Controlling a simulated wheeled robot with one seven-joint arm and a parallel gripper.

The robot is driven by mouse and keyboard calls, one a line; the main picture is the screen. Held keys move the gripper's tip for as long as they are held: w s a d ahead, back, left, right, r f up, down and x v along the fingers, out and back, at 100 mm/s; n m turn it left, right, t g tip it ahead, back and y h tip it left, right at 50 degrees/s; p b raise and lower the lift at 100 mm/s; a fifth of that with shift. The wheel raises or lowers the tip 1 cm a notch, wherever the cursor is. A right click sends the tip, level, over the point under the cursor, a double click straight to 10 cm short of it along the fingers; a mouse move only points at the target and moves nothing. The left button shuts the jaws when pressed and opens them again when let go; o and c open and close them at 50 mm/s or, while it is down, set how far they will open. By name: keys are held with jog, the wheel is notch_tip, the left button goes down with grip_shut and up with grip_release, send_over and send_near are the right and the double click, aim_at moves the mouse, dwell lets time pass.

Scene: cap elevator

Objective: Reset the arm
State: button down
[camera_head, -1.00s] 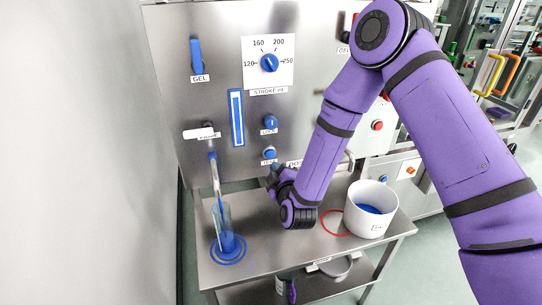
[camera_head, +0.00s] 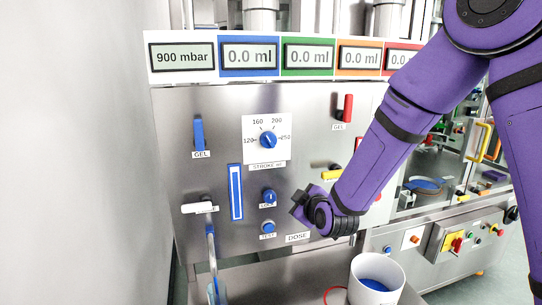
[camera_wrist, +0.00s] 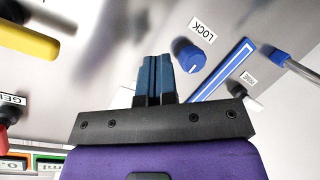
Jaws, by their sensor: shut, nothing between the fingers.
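My purple arm reaches in from the right in the head view. My gripper (camera_head: 297,207) is in front of the steel panel, just right of the blue LOCK knob (camera_head: 269,197) and above the DOSE label. In the wrist view my gripper (camera_wrist: 156,62) shows its two blue fingers shut together with nothing between them. The LOCK knob (camera_wrist: 190,57) is just to the right of the fingertips there, apart from them. The blue TEST button (camera_head: 268,228) is below the knob in the head view.
The stroke dial (camera_head: 268,140) and display row (camera_head: 285,57) are above. A blue-filled white pot (camera_head: 377,283) stands on the steel table (camera_head: 290,265) at lower right. A yellow handle (camera_wrist: 27,40) is at upper left in the wrist view.

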jog(key=s+d+r+m+g+h, duration=0.35)
jog(key=s+d+r+m, duration=0.25)
jog(key=s+d+r, duration=0.65)
jog(key=s+d+r+m+g, duration=0.1)
jog(key=s+d+m, duration=0.1)
jog(key=s, duration=0.5)
jog(key=s+d+r+m+g+h, duration=0.1)
jog(key=s+d, duration=0.3)
jog(key=s, duration=0.4)
jog(key=s+d+r+m+g, duration=0.3)
jog(key=s+d+m, duration=0.1)
jog(key=s, duration=0.3)
jog(key=shift+s+r, duration=0.2)
jog(key=shift+s, duration=0.1)
